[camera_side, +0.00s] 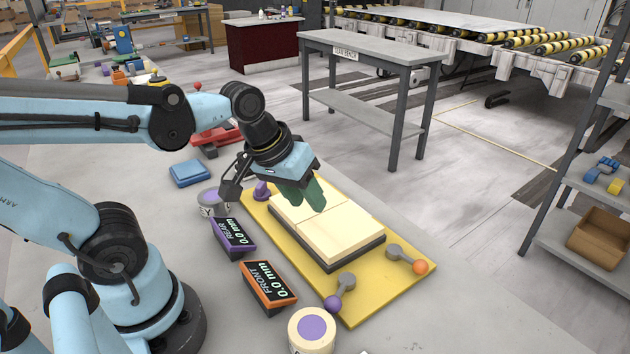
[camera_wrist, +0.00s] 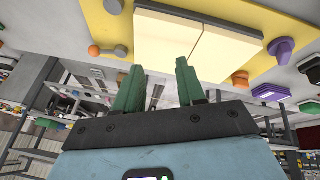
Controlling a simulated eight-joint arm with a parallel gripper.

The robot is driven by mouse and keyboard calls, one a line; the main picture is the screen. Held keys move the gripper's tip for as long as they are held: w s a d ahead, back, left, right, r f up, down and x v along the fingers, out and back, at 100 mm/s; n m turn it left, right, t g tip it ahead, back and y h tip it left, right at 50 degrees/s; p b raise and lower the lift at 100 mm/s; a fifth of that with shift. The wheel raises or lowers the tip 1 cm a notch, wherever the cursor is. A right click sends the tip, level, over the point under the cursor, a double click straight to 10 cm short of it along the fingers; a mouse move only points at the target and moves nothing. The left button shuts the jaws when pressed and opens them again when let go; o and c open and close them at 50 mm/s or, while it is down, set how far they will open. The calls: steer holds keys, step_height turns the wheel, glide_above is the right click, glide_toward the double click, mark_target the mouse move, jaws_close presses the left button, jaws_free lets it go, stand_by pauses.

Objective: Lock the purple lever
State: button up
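The lever with the purple knob (camera_side: 333,303) is at the near end of the yellow plate (camera_side: 390,294). A grey lever with an orange knob (camera_side: 420,267) is at the near right corner. Two pale slabs (camera_side: 343,230) lie side by side on a dark base between. My gripper (camera_side: 304,199) has green fingers, apart and empty, above the slabs' far part, away from the purple knob.
A purple display (camera_side: 234,236) and an orange display (camera_side: 268,284), both reading 0.0 mm, stand left of the plate. A cream roll with a purple top (camera_side: 312,330) stands nearby. A purple piece (camera_side: 262,190) stands at the plate's far end. A blue box (camera_side: 190,173) lies beyond.

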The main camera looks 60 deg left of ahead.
steer(key=n+g, duration=0.1)
steer(key=n, duration=0.1)
steer(key=n+g+h, duration=0.1)
steer(key=n, duration=0.1)
steer(key=shift+s+d, duration=0.15)
steer(key=shift+d, duration=0.2)
steer(key=c, duration=0.5)
steer(key=shift+s+d+n+g, duration=0.15)
steer(key=shift+n+g, duration=0.35)
steer(key=shift+n, duration=0.6)
jaws_close()
steer(key=n+g, duration=0.1)
steer(key=n+g+h, duration=0.1)
steer(key=n, duration=0.1)
steer(key=d+n, duration=0.1)
steer(key=n, duration=0.1)
steer(key=shift+s+d+r+g+h, duration=0.1)
steer(key=shift+s+r+g+h, duration=0.15)
steer(key=shift+g+h, duration=0.15)
